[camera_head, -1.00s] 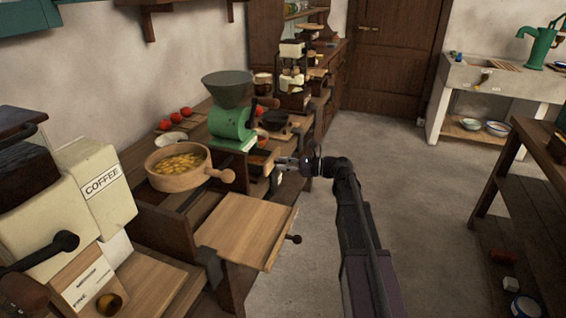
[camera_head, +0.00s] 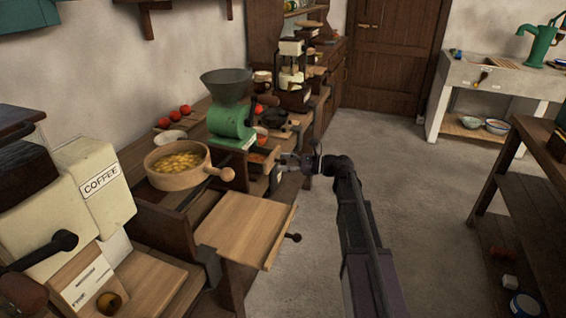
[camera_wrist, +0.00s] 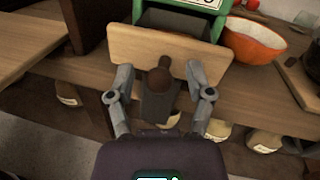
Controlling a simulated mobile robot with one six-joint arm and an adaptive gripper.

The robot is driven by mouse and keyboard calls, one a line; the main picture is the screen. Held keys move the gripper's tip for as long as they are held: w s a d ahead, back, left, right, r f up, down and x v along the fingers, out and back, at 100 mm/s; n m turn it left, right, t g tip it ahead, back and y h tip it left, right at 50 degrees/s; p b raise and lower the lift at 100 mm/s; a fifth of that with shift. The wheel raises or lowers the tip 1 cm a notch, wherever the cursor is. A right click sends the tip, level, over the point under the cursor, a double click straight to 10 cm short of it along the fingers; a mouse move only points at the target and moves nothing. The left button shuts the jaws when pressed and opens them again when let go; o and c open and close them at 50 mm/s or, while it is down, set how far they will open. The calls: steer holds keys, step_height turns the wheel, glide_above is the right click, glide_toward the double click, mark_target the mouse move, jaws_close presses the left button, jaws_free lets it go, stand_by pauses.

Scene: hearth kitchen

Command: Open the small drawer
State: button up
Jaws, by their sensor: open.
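The small drawer has a light wooden front (camera_wrist: 205,53) with a round dark brown knob (camera_wrist: 160,79). It sits at the base of the green grinder (camera_head: 231,122), whose green housing (camera_wrist: 212,27) shows behind it in the wrist view. A dark opening shows above and behind the top edge of the drawer front. My gripper (camera_wrist: 159,72) is open, one finger on each side of the knob, with gaps between the fingers and the knob. In the head view my gripper (camera_head: 291,162) is just right of the grinder base; contact there is too small to tell.
An orange bowl (camera_wrist: 256,40) stands right beside the drawer. A wooden pan of yellow pieces (camera_head: 178,162) and a pulled-out wooden board with a knob (camera_head: 240,228) lie nearer. Pale sacks (camera_wrist: 263,141) sit below the counter.

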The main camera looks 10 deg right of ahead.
steer(key=v, duration=1.1)
steer(key=shift+d, duration=0.3)
steer(key=shift+s, duration=0.1)
steer(key=s+a+f+n+g+h, duration=0.3)
steer(key=s+a+f+n+h, duration=0.5)
steer(key=f, duration=0.3)
steer(key=s+d+f+n+g+h, duration=0.1)
steer(key=s+d+f+n+h, duration=0.1)
steer(key=s+f+n+h, duration=0.35)
steer(key=s+d+f+n+g+h, duration=0.1)
steer(key=s+f+n+h, duration=0.1)
steer(key=s+n+h, duration=0.35)
step_height(320, 180, up, 25)
steer(key=s+y+p, duration=0.1)
steer(key=s+p, duration=0.2)
steer(key=p, duration=2.2)
steer(key=shift+d+y, duration=0.2)
steer(key=shift+y, duration=0.1)
